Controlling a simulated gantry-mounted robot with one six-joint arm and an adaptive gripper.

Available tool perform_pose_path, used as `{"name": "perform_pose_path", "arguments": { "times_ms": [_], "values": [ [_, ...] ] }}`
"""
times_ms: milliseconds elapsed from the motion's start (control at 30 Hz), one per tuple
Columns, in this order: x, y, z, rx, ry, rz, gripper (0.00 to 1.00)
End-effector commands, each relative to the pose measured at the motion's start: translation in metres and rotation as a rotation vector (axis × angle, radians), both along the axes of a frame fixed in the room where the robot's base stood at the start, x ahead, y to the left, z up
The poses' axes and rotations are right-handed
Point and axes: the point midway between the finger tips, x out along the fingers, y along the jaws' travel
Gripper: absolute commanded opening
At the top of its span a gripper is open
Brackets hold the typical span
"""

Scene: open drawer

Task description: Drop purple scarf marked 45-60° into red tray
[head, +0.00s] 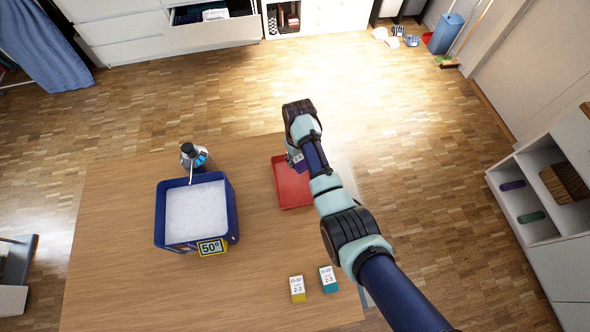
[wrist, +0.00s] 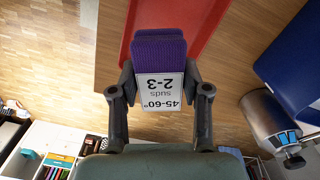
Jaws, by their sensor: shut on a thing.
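The purple scarf (wrist: 158,50), folded into a small block with a white label reading 45-60°, 2-3 suds, is between the fingers of my gripper (wrist: 160,88) in the wrist view. My gripper (head: 295,158) is shut on it. In the head view only a bit of the purple scarf (head: 299,163) shows beneath my arm. The red tray (head: 288,192) lies on the table, partly hidden by my arm. The scarf is at the tray's far end; its height above the tray is hard to tell. The tray (wrist: 206,20) also shows behind the scarf in the wrist view.
A blue tub (head: 160,215) of white foam with a 50° sign (head: 212,247) stands left on the table (head: 130,285). An open drawer (head: 212,30) is far back.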

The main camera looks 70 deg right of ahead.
Motion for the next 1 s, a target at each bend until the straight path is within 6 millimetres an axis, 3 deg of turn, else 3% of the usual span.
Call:
{"name": "perform_pose_path", "arguments": {
  "times_ms": [333,733,1000],
  "values": [
    [-0.005,-0.004,-0.012,0.0,0.0,-0.008,0.12],
    [-0.004,-0.004,-0.062,-0.001,-0.002,-0.007,0.12],
    [-0.004,-0.003,-0.062,-0.001,-0.001,-0.007,0.12]
  ]
}}
